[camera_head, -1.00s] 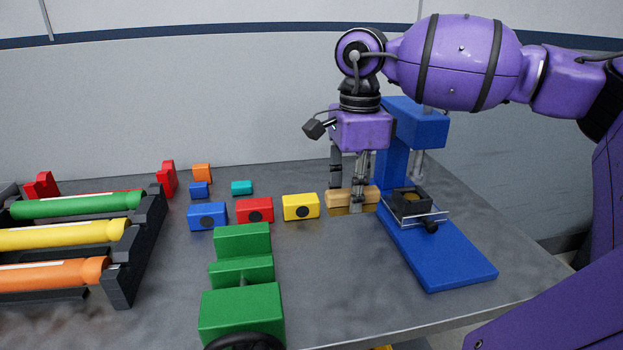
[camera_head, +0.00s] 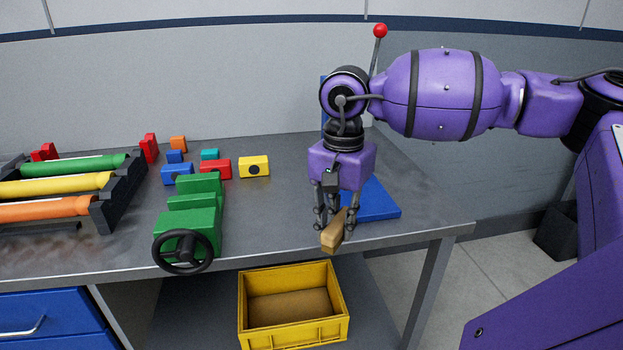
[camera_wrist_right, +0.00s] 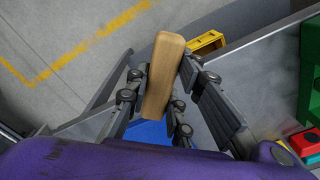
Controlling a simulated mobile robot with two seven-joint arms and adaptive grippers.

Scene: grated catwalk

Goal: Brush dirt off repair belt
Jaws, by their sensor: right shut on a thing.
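My right gripper (camera_head: 336,216) is shut on a wooden-handled brush (camera_head: 332,236), held near the table's front right. The brush's light wood handle (camera_wrist_right: 163,75) also shows between the fingers in the right wrist view. Its bristles are hidden in both current views. A frame of rollers, green (camera_head: 70,166), yellow (camera_head: 60,185) and orange (camera_head: 45,209), stands at the table's left, far from the brush. A belt cannot be told for sure. Dark smudges (camera_head: 60,240) mark the tabletop in front of the rollers. My left gripper is not in view.
A green vise-like device with a black handwheel (camera_head: 183,250) stands between the rollers and my right gripper. Blue (camera_head: 177,174), red (camera_head: 215,169) and yellow (camera_head: 254,167) blocks sit behind it. A blue stand (camera_head: 378,203) is behind my gripper. A yellow crate (camera_head: 292,335) is below the table.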

